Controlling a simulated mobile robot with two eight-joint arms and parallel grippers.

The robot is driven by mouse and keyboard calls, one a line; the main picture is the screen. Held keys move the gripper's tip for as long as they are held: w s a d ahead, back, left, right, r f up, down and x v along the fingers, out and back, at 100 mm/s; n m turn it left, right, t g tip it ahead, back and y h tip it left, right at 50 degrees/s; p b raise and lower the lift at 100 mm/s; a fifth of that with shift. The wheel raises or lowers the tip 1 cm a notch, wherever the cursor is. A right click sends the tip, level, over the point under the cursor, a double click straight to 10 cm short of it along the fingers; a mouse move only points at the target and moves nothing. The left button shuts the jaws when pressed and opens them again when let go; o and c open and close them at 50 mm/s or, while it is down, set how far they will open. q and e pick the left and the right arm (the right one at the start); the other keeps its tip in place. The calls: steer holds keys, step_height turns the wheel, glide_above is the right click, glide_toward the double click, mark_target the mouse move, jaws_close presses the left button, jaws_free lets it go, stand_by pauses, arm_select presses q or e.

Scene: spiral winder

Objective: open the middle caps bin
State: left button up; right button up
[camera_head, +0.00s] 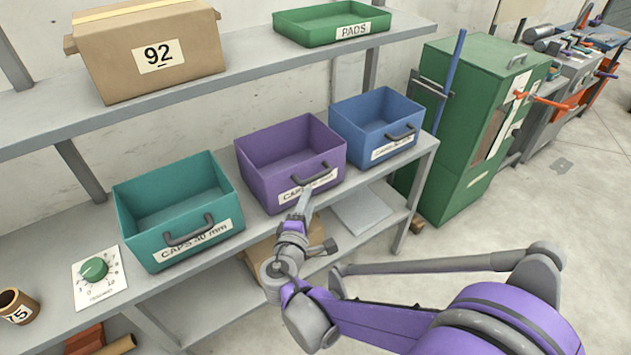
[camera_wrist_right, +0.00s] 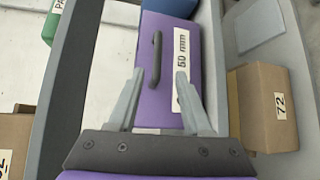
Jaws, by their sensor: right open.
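The middle caps bin is the purple open-topped bin (camera_head: 262,178), standing on the shelf between a teal bin and a blue bin. Its dark handle (camera_head: 311,175) is on the front face, above a white label partly hidden by my gripper. My right gripper (camera_head: 304,194) is just in front of this face, near the handle. In the right wrist view, the open fingers (camera_wrist_right: 159,72) point at the purple front (camera_wrist_right: 153,95), and the handle (camera_wrist_right: 155,62) appears between them. I see no clear contact. My left gripper is not in view.
The teal bin (camera_head: 140,205) is left and the blue bin (camera_head: 352,125) right of it. A dial plate (camera_head: 98,290) lies farther left. The upper shelf (camera_head: 255,60) holds a cardboard box (camera_head: 190,75) and green tray (camera_head: 300,30). A green cabinet (camera_head: 455,120) stands right.

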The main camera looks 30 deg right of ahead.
mark_target(315, 180)
steer(key=x, duration=1)
steer(key=shift+w+d+r, duration=0.2)
steer(key=shift+w, duration=0.05)
steer(key=shift+c, duration=0.3)
jaws_close()
stand_by(0.8)
